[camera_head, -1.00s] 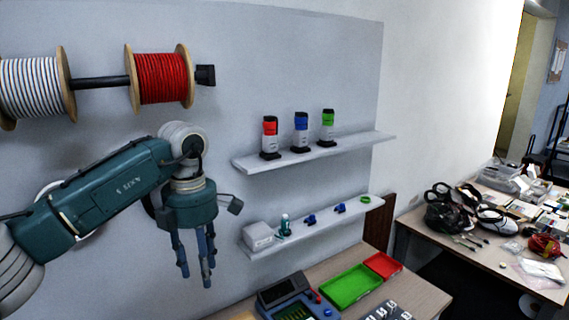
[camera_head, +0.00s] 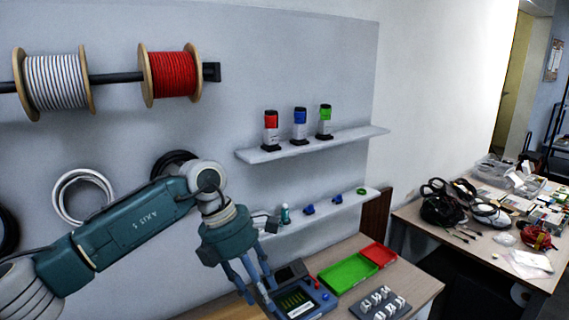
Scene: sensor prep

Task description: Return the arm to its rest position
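My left arm comes in from the left. Its teal gripper (camera_head: 257,287) points down, in front of the blue electronic device (camera_head: 298,298) on the workbench. Its fingers look spread apart, and I see nothing between them. Whether the fingertips touch the device I cannot tell. My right gripper is not in view.
An upper shelf (camera_head: 345,138) carries red, blue and green-topped sensors. A lower shelf (camera_head: 335,206) holds small parts. A green tray (camera_head: 346,277), a red tray (camera_head: 379,255) and a grey block with white pieces (camera_head: 380,303) lie on the workbench. Wire spools (camera_head: 170,74) hang at upper left.

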